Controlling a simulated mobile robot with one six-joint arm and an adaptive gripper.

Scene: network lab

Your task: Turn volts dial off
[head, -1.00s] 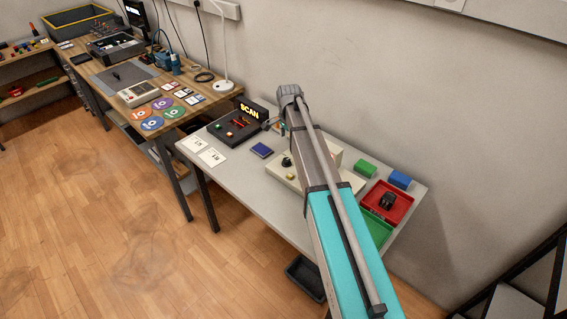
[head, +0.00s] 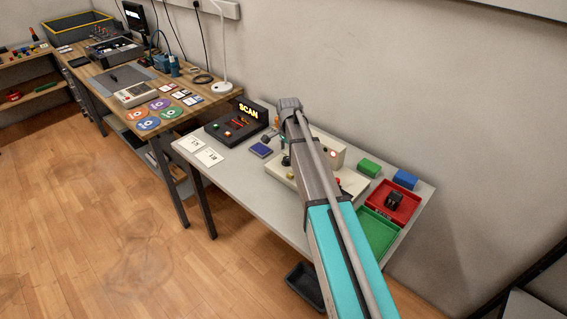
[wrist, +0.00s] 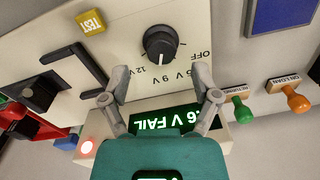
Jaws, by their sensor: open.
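The volts dial (wrist: 160,42) is a round black knob on a cream tester panel (wrist: 205,25). In the head view the cream tester (head: 280,170) stands on the grey table, partly hidden by my arm.
A yellow TEST button (wrist: 91,22), a black bracket (wrist: 85,65) and a lit red lamp (wrist: 87,147) are near the dial. Green (wrist: 240,110) and orange (wrist: 295,98) stamps stand at the right. A red tray (head: 405,212) and green tray (head: 370,235) lie on the table.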

